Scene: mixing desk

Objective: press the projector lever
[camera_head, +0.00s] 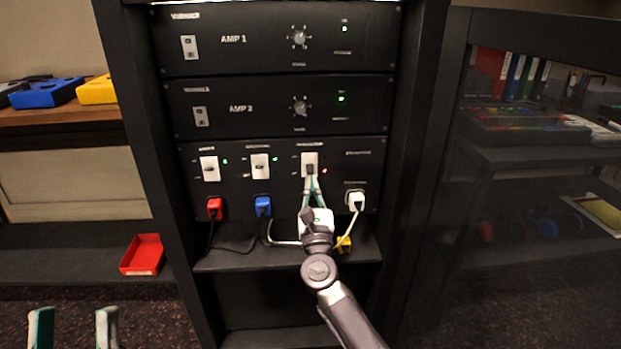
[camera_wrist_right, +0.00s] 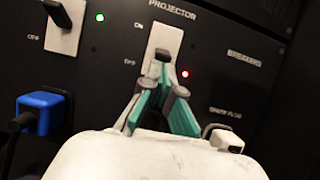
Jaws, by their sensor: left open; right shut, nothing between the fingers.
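The projector lever (camera_wrist_right: 163,54) is a small dark lever on a white switch plate labelled PROJECTOR, with ON above and OFF below. In the head view, the projector switch plate (camera_head: 310,158) is the rightmost of three on the lower panel. A red light (camera_wrist_right: 185,74) glows beside it. My right gripper (camera_wrist_right: 163,75) is shut and empty, its green-sided fingertips right at the lower end of the lever; I cannot tell whether they touch it. It also covers part of the plate in the head view. My left gripper (camera_head: 74,318) is open and empty at the lower left, away from the rack.
Two more switches with green lights sit left of the projector switch. Red (camera_head: 215,208), blue (camera_head: 263,206) and white (camera_head: 356,201) plugs with cables are below. AMP 1 and AMP 2 units are above. The rack's side posts (camera_head: 404,170) flank the panel.

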